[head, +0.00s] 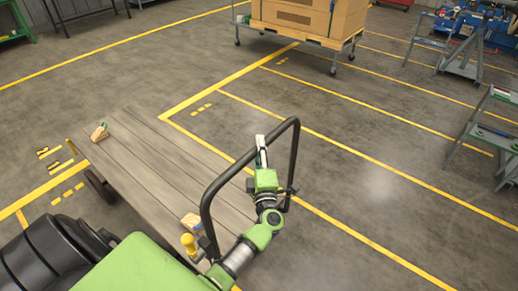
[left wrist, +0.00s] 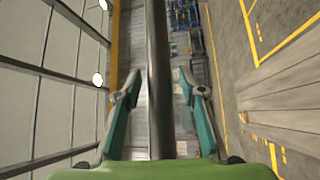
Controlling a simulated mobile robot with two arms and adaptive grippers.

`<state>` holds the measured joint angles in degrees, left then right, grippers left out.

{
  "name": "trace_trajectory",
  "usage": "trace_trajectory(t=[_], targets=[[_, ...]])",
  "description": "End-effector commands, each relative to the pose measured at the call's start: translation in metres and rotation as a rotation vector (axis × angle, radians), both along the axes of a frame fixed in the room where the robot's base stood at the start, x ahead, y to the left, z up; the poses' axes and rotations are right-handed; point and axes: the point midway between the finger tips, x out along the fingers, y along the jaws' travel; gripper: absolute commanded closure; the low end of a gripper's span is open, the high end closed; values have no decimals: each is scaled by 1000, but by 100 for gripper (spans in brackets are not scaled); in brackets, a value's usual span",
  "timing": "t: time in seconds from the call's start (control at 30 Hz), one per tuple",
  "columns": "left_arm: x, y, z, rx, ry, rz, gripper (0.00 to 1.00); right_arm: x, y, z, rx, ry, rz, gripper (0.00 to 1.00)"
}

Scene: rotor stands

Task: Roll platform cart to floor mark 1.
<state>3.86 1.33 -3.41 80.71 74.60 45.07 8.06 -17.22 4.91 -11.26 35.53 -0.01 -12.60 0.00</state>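The platform cart has a grey wooden plank deck (head: 150,165) and a black tube handle (head: 243,157) at its near right end. Its deck also shows at the right of the left wrist view (left wrist: 285,110). My left gripper (head: 261,150) is at the handle's right part. In the left wrist view the black bar runs between the two teal fingers (left wrist: 158,88), with a gap on each side, so the gripper is open around it. Yellow dash marks lie on the floor beside the deck (head: 67,193) and beyond it (head: 201,108); which one is mark 1 I cannot tell. My right gripper is out of view.
Grey stands (head: 490,130) line the right. The yellow-lined floor between is clear.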

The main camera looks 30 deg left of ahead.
Motion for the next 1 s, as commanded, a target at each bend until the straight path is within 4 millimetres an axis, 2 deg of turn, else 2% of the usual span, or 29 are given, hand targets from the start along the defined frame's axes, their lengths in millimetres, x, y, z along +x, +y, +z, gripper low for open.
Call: trace_trajectory(t=[0.03, 0.07, 0.1, 0.2, 0.43, 0.57, 0.77, 1.0], targets=[[0, 0, 0, 0, 0, 0, 63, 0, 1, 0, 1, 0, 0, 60], [0, 0, 0, 1, 1, 0, 68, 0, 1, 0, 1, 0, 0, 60], [0, 0, 0, 1, 1, 0, 78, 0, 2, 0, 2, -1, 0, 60], [0, 0, 0, 1, 1, 0, 100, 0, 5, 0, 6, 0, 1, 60], [0, 2, 0, 1, 1, 0, 100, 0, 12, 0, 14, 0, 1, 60], [0, 12, 0, 3, 1, 2, 100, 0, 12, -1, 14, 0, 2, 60], [2, 49, 2, 5, -2, 10, 100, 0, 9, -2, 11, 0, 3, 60], [7, 114, 4, 9, -8, 13, 100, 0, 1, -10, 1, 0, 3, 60]])
